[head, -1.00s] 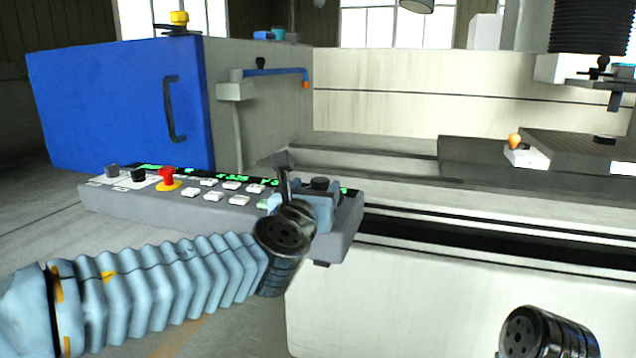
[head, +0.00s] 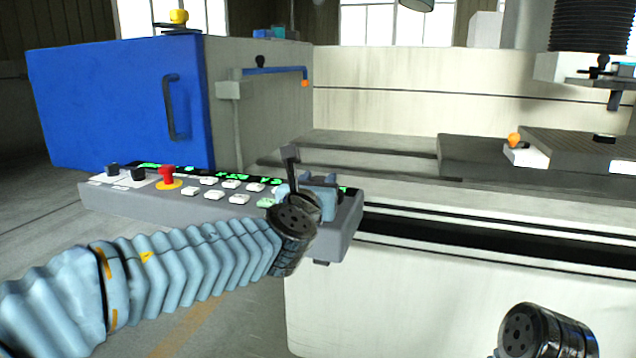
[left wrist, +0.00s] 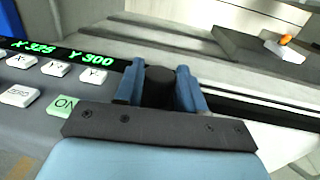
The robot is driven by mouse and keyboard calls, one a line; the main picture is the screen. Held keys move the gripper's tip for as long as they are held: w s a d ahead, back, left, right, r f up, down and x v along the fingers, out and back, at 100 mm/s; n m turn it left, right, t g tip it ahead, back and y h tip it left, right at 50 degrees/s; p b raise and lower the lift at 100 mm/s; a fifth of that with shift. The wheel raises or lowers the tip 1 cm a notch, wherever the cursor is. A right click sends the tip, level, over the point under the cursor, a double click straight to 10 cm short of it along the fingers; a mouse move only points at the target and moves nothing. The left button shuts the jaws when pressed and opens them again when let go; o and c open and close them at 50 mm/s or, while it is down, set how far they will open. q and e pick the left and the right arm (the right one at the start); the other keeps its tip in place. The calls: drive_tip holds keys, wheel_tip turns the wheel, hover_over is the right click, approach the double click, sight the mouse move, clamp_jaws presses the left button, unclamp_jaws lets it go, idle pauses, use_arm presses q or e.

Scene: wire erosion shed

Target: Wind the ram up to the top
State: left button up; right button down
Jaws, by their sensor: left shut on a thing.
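My left gripper (head: 322,190) is at the right end of the grey control panel (head: 345,222). It is shut on a black round knob (left wrist: 159,76), with one blue finger on each side of it in the left wrist view. In the head view the fingers and wrist hide most of the knob. The ram, with black pleated bellows (head: 592,27), is at the upper right above the work area; its top is cut off by the frame. A dark nozzle (head: 614,100) hangs under it. Of my right arm only a black wrist part shows at the lower right.
The panel carries a red stop button (head: 167,174), white keys (head: 230,184), a green ON key (left wrist: 62,104) and a green display (left wrist: 62,54). A blue door (head: 120,105) stands behind. A dark table (head: 560,150) with an orange-knobbed block (head: 524,155) lies right.

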drive_tip(key=shift+r, duration=0.15)
use_arm(q)
drive_tip(key=y, duration=0.1)
drive_tip(key=n+y+p, duration=0.1)
drive_tip(key=shift+d+r+n+y+p, duration=0.15)
drive_tip(key=shift+d+n+y+p, duration=0.05)
drive_tip(key=shift+n+y+p, duration=0.1)
drive_tip(key=n+y+p, duration=0.1)
drive_tip(key=y, duration=0.1)
drive_tip(key=n+y+p, duration=0.2)
drive_tip(key=y, duration=0.1)
drive_tip(key=shift+d+n+y, duration=0.3)
drive_tip(key=n+g+y+p, duration=0.1)
drive_tip(key=y+p, duration=0.1)
drive_tip(key=shift+n+y, duration=0.3)
drive_tip(key=shift+n, duration=0.1)
drive_tip(key=shift+n+g+y+p, duration=0.4)
drive_tip(key=shift+n+y+p, duration=0.15)
drive_tip(key=shift+y, duration=0.15)
use_arm(e)
wheel_tip(320, 180, up, 7)
drive_tip(key=a, duration=0.2)
drive_tip(key=shift+s+r, duration=0.2)
drive_tip(key=shift+s, duration=0.2)
use_arm(q)
drive_tip(key=o, duration=1)
drive_tip(key=shift+o, duration=0.2)
